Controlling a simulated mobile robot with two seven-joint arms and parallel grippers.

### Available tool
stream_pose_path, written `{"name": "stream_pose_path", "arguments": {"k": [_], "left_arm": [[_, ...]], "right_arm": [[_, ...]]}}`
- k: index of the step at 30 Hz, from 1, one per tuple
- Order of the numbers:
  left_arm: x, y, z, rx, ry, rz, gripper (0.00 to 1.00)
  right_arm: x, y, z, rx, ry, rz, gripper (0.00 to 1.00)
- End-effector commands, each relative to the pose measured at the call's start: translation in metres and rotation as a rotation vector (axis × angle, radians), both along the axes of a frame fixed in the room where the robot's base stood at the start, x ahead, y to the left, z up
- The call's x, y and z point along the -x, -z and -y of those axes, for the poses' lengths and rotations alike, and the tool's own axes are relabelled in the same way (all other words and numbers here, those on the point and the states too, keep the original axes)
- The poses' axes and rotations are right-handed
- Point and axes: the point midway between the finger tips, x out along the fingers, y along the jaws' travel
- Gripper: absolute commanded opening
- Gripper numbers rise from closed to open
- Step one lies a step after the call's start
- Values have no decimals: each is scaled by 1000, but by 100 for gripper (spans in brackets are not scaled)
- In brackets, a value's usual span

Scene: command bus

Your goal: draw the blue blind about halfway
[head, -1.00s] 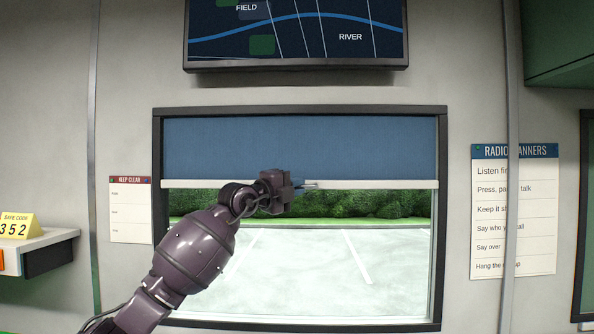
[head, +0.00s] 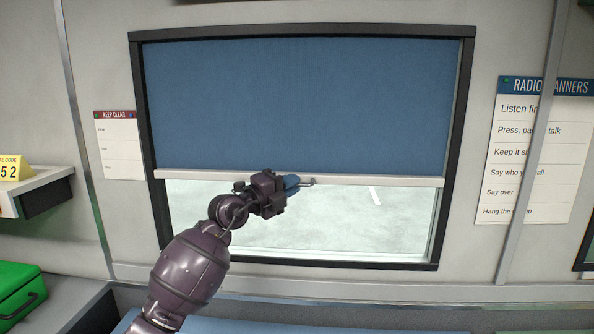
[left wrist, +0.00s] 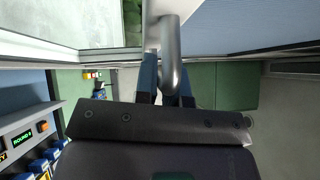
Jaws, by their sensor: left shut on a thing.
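The blue blind (head: 300,105) hangs in the dark-framed window, with a pale bottom bar (head: 400,181). It covers the upper part, a little over half of the opening. A small metal pull handle (head: 309,182) sits at the middle of the bar. My left gripper (head: 296,182) is at the bar and shut on this handle. In the left wrist view the handle (left wrist: 171,55) shows as a grey bar at the fingers (left wrist: 168,85). The fingers partly hide the handle in the head view. My right gripper is not in view.
The window frame (head: 460,140) surrounds the blind, with clear glass (head: 390,220) below the bar. A shelf (head: 40,185) with a yellow code card juts out at left. A green case (head: 18,285) stands at lower left. Paper notices hang on both sides.

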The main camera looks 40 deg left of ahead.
Motion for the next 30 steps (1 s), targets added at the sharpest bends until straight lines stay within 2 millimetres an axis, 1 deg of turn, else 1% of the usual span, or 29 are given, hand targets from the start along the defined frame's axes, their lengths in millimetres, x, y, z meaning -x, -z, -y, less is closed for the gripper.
{"name": "stream_pose_path", "arguments": {"k": [1,7,14,15,19,27,30], "left_arm": [[2,3,0,1,0,-2,0],[4,5,0,0,1,-2,0],[4,4,0,0,1,-2,0],[4,4,0,0,1,-2,15],[3,4,0,0,1,-2,35],[4,4,0,1,1,-1,36],[8,5,-1,1,0,-2,36]], "right_arm": [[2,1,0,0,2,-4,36],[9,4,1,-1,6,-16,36],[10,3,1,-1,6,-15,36],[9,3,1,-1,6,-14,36],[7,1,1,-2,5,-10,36],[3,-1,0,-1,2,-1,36],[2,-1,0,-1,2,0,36]]}}
